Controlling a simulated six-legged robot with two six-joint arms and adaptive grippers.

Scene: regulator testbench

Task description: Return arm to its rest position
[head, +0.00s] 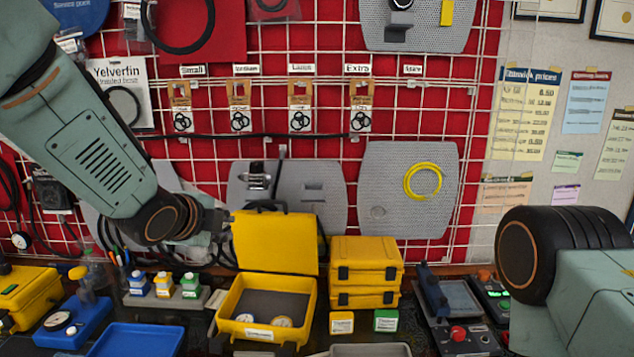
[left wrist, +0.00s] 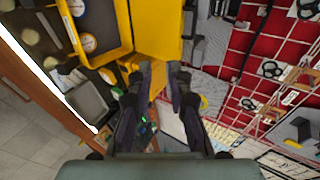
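My left arm comes in from the upper left in the head view. Its gripper (head: 218,222) hangs in the air in front of the wall grid, just left of the raised lid of the open yellow case (head: 265,335). In the left wrist view the two dark fingers (left wrist: 160,78) stand apart with nothing between them. The yellow case (left wrist: 122,50) shows beyond them, with round gauges inside. My right arm shows only as a thick link at the right of the head view. Its gripper is out of view.
Stacked yellow cases (head: 367,252) stand right of the open case. A blue tray (head: 135,340), small bottles (head: 164,285) and a blue stand (head: 72,325) are on the left of the bench. A control box (head: 455,300) is at the right. The wall grid (head: 330,112) holds hanging parts.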

